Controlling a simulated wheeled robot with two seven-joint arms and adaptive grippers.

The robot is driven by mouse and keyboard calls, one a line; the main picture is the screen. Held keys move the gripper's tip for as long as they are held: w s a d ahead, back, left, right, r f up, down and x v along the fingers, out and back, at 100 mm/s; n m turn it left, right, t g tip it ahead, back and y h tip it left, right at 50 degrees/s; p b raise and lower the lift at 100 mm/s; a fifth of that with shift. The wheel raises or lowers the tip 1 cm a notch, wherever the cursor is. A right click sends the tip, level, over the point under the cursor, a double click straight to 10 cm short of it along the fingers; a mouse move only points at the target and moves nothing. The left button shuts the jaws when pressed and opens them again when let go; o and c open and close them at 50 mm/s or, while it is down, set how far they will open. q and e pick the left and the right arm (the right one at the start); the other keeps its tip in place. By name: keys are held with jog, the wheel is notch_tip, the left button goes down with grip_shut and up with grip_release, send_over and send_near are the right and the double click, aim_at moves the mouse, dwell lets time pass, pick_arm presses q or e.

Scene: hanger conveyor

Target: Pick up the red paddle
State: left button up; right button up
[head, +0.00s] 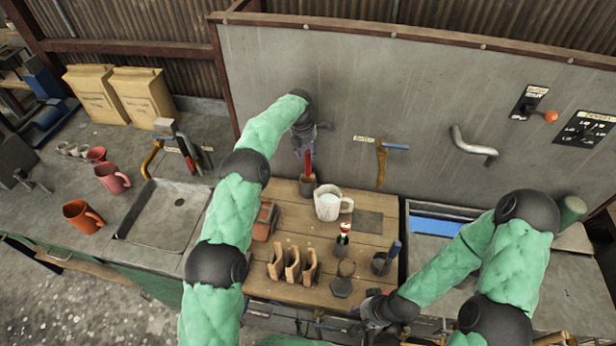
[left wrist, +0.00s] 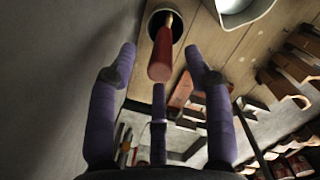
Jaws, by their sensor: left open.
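The red paddle (head: 308,163) stands upright in a small dark cup (head: 306,187) at the back of the wooden board. Its red handle (left wrist: 159,58) shows end-on in the left wrist view, and its lower part is hidden in the cup. My left gripper (head: 304,149) is just above the handle, pointing down at it. In the left wrist view its purple fingers (left wrist: 160,70) are spread, with the handle's end between the tips and no visible grip on it. My right gripper (head: 366,306) is low at the front edge of the board, and its fingers are not clear.
A white mug (head: 328,204) stands close to the right of the paddle's cup. The grey back wall (head: 350,100) is close behind.

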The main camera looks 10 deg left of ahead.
pick_arm(q)
jog(key=shift+w+d+f, duration=0.1)
jog(key=shift+w+f, duration=0.05)
jog(key=shift+f, duration=0.8)
jog(key=shift+r, duration=0.15)
grip_shut()
